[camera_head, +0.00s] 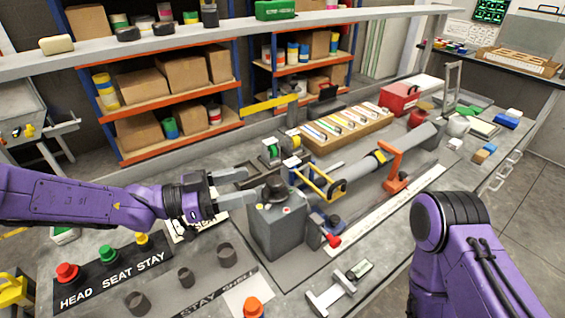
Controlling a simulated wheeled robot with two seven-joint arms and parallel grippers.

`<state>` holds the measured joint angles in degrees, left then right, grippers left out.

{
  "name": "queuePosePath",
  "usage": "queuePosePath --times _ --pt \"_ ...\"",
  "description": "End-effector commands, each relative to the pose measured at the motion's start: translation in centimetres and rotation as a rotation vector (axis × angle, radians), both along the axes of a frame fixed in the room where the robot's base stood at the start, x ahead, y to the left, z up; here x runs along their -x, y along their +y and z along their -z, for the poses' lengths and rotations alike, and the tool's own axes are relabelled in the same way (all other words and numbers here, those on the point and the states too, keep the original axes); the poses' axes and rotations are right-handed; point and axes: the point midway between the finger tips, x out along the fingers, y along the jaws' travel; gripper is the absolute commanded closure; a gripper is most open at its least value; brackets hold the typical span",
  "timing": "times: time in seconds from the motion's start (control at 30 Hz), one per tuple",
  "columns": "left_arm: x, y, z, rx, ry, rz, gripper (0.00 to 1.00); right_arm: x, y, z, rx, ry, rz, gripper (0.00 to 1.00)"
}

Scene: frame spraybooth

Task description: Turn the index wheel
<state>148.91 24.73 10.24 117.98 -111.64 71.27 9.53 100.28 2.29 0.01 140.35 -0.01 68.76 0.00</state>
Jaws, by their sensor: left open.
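A dark round wheel with a raised hub (273,192), which looks like the index wheel, sits on top of a grey block (278,234) on the bench. A small red button and a light one show on the block's top. My left gripper (250,186) is open, with its two grey fingers pointing right, just left of the wheel. Nothing shows between the fingers. I cannot tell whether the fingertips touch the block. My right arm comes in at the lower right, and its gripper is out of view.
A long grey tube (355,170) with an orange clamp (394,166) runs right from the block. A yellow frame (322,184) stands close beside the wheel. A panel of coloured buttons (112,268) and several dark cups lie in front. A tool tray (345,135) is behind.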

Motion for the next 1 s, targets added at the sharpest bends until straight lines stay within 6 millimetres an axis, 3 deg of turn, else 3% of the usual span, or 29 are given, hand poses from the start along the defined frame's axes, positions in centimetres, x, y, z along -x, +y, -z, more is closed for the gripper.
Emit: queuePosePath --times 0.2,0.4,0.77,0.8,0.93,1.0 --pt "-1.8 -4.7 -0.1 -0.001 0.006 0.004 0.38 0.1 0.0 -1.7 0.0 0.002 0.0 0.4" --pt "-3.1 -8.1 0.1 0.0 0.006 0.002 0.38 0.0 0.0 -2.6 -0.001 0.001 0.0 0.4" --pt "-3.4 -9.2 0.3 0.001 0.005 0.001 0.38 0.0 0.0 -2.7 -0.001 0.001 0.0 0.4" --pt "-3.4 -9.2 0.3 0.001 0.005 0.001 0.44 0.0 0.0 -2.7 -0.001 0.001 0.0 0.4" --pt "-3.4 -9.2 0.3 0.0 0.005 0.001 0.87 0.0 0.0 -2.7 -0.001 0.001 0.0 0.4" --pt "-3.4 -9.1 0.3 0.0 0.005 0.001 0.86 0.0 0.0 -2.7 -0.001 0.001 0.0 0.4"
